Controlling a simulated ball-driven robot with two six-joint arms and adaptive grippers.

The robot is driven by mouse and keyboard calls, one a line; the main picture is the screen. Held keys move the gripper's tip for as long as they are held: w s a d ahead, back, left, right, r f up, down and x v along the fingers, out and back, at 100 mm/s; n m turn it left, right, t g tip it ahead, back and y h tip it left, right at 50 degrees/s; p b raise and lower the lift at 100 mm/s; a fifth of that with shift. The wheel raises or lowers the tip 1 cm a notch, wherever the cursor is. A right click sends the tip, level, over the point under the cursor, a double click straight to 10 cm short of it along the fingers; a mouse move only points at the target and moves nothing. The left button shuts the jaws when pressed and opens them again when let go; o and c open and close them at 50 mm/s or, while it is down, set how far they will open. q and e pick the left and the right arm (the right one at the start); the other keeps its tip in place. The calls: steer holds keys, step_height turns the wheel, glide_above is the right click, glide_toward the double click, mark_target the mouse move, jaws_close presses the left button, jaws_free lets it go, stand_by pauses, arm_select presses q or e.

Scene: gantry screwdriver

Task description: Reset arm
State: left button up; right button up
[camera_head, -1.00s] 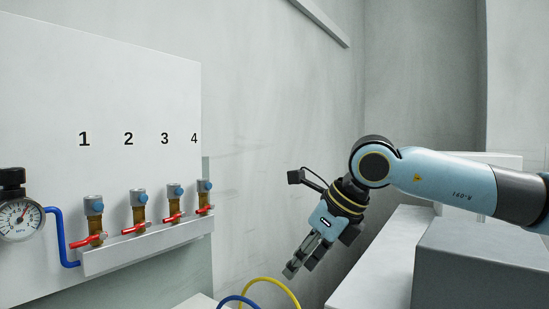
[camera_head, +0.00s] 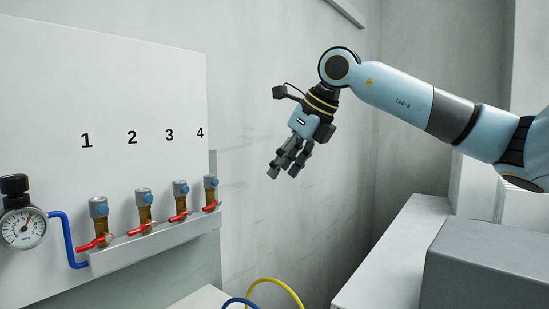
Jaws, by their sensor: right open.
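My right gripper (camera_head: 287,167) hangs from the light blue right arm, which comes in from the right side. It points down and a little left, in free air in front of the bare grey wall. Its dark fingers are apart and nothing shows between them. It is to the right of the numbered panel and well above the yellow hose. My left gripper is not in view.
A white panel (camera_head: 120,80) at left carries a gauge (camera_head: 23,229), a blue pipe (camera_head: 66,240) and valves with red handles, numbered 1 to 4. Yellow (camera_head: 280,283) and blue hoses lie below. A grey box (camera_head: 490,265) and white ledge (camera_head: 400,240) stand at right.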

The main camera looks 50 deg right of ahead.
steer(key=shift+w+r, duration=0.15)
steer(key=shift+r, duration=0.1)
stand_by(0.7)
